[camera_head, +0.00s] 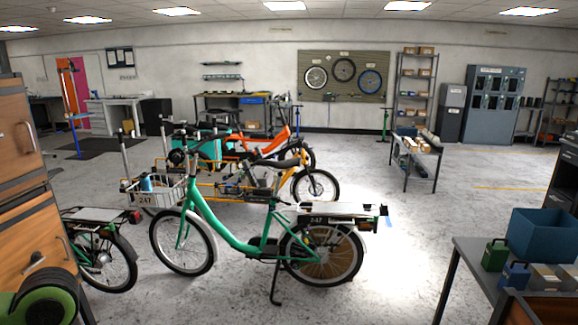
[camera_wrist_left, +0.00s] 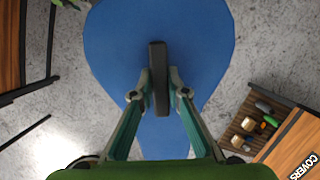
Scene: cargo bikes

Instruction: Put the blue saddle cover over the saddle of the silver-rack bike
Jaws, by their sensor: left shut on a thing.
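In the left wrist view, the blue saddle cover (camera_wrist_left: 115,40) hangs below my left gripper (camera_wrist_left: 160,88). It is a broad blue shape that narrows toward the wrist. The fingers are shut on a dark upright tab on the cover. The left gripper does not show in the head view. A green-framed bike (camera_head: 235,240) stands side-on at the centre, with a dark saddle (camera_head: 277,163) and a pale, silvery rear rack (camera_head: 340,210). Another bike's rear rack (camera_head: 95,215) shows at the left; its saddle is not visible. My right gripper is out of view.
Orange (camera_head: 270,138) and yellow (camera_head: 300,175) bikes stand close behind the green one. A wooden cabinet (camera_head: 25,160) is at the left. A table with a blue bin (camera_head: 540,238) is at the right. A COVERS box (camera_wrist_left: 295,140) shows in the wrist view. Floor right of the green bike is clear.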

